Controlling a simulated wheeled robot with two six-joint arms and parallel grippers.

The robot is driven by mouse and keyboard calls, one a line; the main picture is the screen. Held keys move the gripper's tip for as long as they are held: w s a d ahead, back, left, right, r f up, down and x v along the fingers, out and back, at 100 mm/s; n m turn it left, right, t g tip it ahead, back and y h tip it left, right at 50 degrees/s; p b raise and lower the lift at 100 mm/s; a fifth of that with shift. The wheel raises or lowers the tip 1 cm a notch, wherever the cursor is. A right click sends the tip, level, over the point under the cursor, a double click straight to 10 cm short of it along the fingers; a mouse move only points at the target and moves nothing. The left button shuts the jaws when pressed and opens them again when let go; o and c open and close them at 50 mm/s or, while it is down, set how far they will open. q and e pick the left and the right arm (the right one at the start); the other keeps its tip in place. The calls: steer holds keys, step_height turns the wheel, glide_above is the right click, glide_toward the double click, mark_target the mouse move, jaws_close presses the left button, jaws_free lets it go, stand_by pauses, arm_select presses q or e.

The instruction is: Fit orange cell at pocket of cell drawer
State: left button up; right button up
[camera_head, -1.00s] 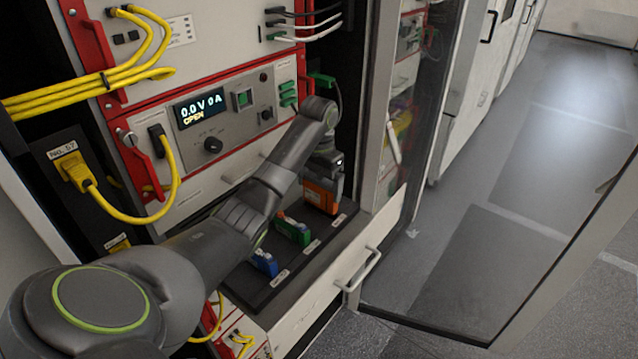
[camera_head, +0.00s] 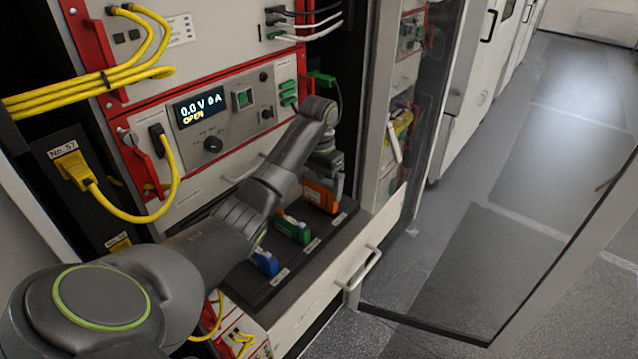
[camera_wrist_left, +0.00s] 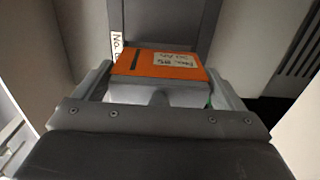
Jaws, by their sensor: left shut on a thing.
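The orange cell (camera_head: 322,194) is at the far right end of the cell drawer (camera_head: 290,287). It stands upright, low at the drawer's black insert. My left gripper (camera_head: 326,170) is above it and shut on it. In the left wrist view the orange cell (camera_wrist_left: 158,65) shows its labelled top between the jaws of my left gripper (camera_wrist_left: 155,92). Whether its base is fully down in the pocket is hidden. A green cell (camera_head: 293,230) and a blue cell (camera_head: 264,262) sit in the drawer nearer to me. My right gripper is not in view.
The drawer is pulled out, with its handle (camera_head: 363,270) at the front. The cycler panel (camera_head: 212,120) with yellow cables (camera_head: 172,185) rises behind my arm. An open glass door (camera_head: 480,230) stands to the right, over clear floor.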

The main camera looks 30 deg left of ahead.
mark_target(319, 206)
arm_select(q)
steer(key=shift+f, duration=2.1)
stand_by(0.3)
stand_by(0.4)
steer(key=o, duration=1.1)
steer(key=shift+c, duration=0.2)
